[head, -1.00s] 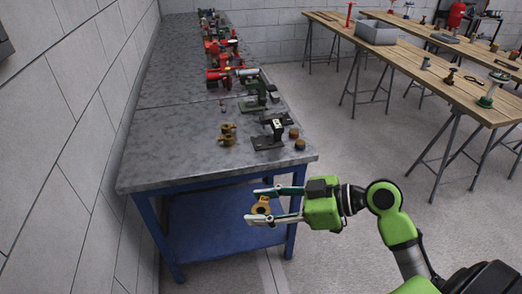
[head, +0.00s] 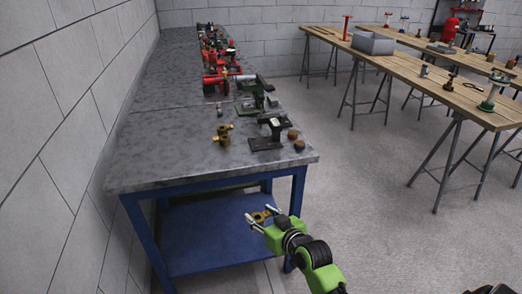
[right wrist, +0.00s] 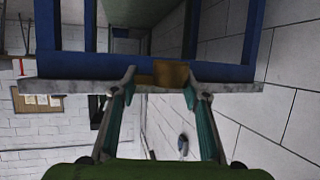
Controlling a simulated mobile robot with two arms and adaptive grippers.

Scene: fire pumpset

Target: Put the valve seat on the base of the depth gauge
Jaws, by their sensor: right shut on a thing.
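My right gripper (head: 259,217) is shut on a brass-coloured ring-like part, the valve seat (head: 261,216), in front of the near end of the grey table and below its top. In the right wrist view the valve seat (right wrist: 171,74) shows between the fingertips (right wrist: 162,78), with the table edge behind it. A black stand with a flat dark base (head: 266,143), which looks like the depth gauge (head: 273,126), stands on the table near its right edge. The valve seat is apart from it. My left gripper is not in view.
On the grey tabletop (head: 165,150), a brass fitting (head: 222,135) stands left of the black stand and two small brass-brown caps (head: 296,140) right of it. A green device (head: 252,98) and red parts (head: 216,82) stand behind. The table's near left is clear.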

